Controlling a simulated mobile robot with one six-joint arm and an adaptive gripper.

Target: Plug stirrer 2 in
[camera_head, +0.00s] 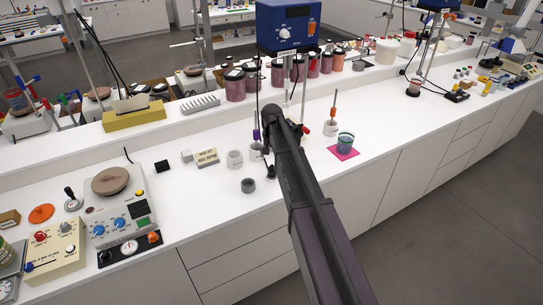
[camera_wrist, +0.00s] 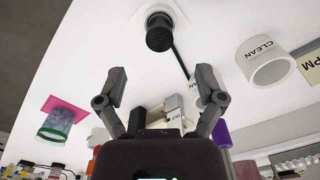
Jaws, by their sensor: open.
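A black round plug-like piece (camera_wrist: 160,32) with a black cable stands on a small white base in the wrist view. It appears as a small black upright piece (camera_head: 270,171) beside my arm in the head view. My gripper (camera_wrist: 158,100) is open and empty, its two fingers spread. The black piece lies beyond the fingertips, apart from them. A blue stirrer unit (camera_head: 288,26) with a white knob hangs above the bench at the back. I cannot read a stirrer number, and no socket is clearly visible. My arm hides part of the bench in the head view.
A white cup marked CLEAN (camera_wrist: 265,62) stands right of the black piece. The bench's front right is bare.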

